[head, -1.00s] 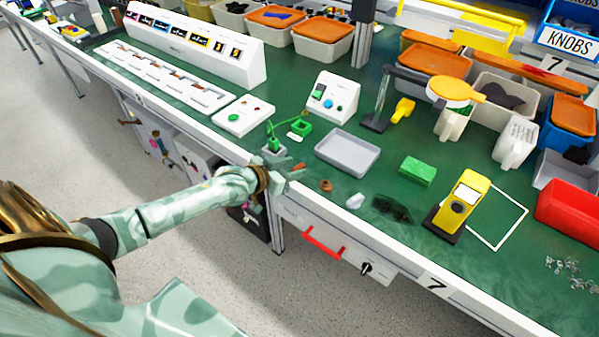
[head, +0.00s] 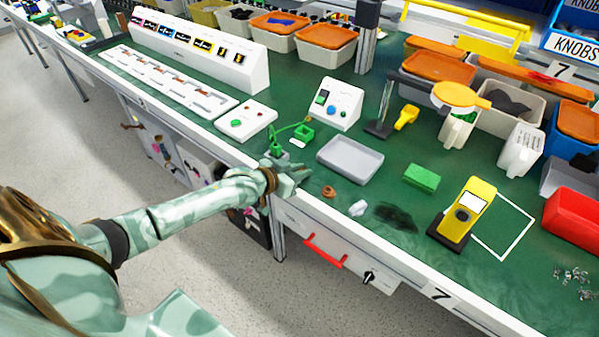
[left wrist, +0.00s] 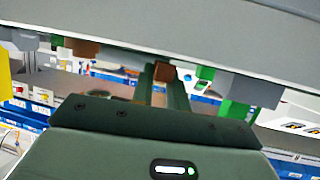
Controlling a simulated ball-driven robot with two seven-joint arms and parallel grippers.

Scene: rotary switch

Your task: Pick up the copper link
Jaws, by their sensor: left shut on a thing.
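My left gripper (head: 297,172) is at the front edge of the green bench, left of the grey tray. In the left wrist view the copper link (left wrist: 163,72) is a small brown block between the fingertips of my left gripper (left wrist: 163,80), which is shut on it. In the head view the fingers hide the link. A separate brown, ring-like piece (head: 329,191) lies on the bench to the right of the gripper. My right gripper is not in view.
The grey tray (head: 350,158) lies just beyond the gripper, and a green fixture (head: 277,150) stands close behind it. A white lump (head: 358,208), a green block (head: 422,178) and a yellow meter (head: 467,212) stand further right. A red handle (head: 325,251) is below the bench edge.

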